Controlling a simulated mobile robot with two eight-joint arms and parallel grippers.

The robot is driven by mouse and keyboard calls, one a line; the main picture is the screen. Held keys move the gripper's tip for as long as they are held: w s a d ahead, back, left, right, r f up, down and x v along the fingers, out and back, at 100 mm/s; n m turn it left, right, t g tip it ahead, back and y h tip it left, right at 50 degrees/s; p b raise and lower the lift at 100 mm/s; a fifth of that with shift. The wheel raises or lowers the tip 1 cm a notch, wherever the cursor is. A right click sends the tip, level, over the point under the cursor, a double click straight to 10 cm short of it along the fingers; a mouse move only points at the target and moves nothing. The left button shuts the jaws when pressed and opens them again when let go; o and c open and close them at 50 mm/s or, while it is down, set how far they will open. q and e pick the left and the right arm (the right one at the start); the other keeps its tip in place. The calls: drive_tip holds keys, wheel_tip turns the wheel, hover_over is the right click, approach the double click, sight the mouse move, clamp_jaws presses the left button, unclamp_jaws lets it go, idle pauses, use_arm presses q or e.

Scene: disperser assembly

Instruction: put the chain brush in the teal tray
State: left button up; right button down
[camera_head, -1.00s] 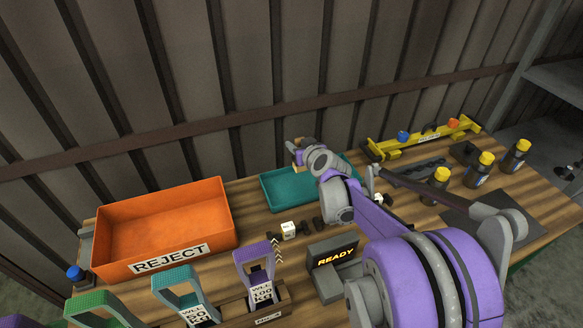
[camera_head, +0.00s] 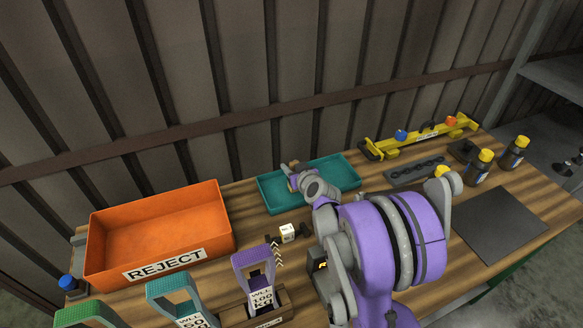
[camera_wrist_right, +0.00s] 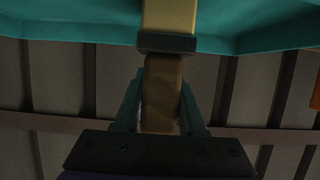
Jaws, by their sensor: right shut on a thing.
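The teal tray (camera_head: 338,176) lies on the wooden bench right of the orange bin; its wall also shows in the right wrist view (camera_wrist_right: 70,32). My right gripper (camera_head: 291,174) is at the tray's left part, partly hidden by its own wrist. In the right wrist view my right gripper (camera_wrist_right: 165,44) is shut on a tan, wooden-looking bar, the chain brush (camera_wrist_right: 162,88), with the tray beyond it. My left gripper is not in view.
The orange REJECT bin (camera_head: 160,235) stands left of the tray. Coloured shackle-like handles (camera_head: 252,262) line the front. A dark mat (camera_head: 498,224) is bare.

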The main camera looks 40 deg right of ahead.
drive_tip(key=shift+f, duration=0.1)
drive_tip(key=shift+c, duration=2.4)
unclamp_jaws()
drive_tip(key=shift+s+r, duration=0.1)
drive_tip(key=shift+r, duration=0.2)
drive_tip(key=v, duration=1.1)
drive_tip(key=shift+s+a+p, duration=0.15)
drive_tip(key=shift+s+p, duration=0.25)
drive_tip(key=shift+p, duration=0.05)
drive_tip(key=shift+r, duration=0.1)
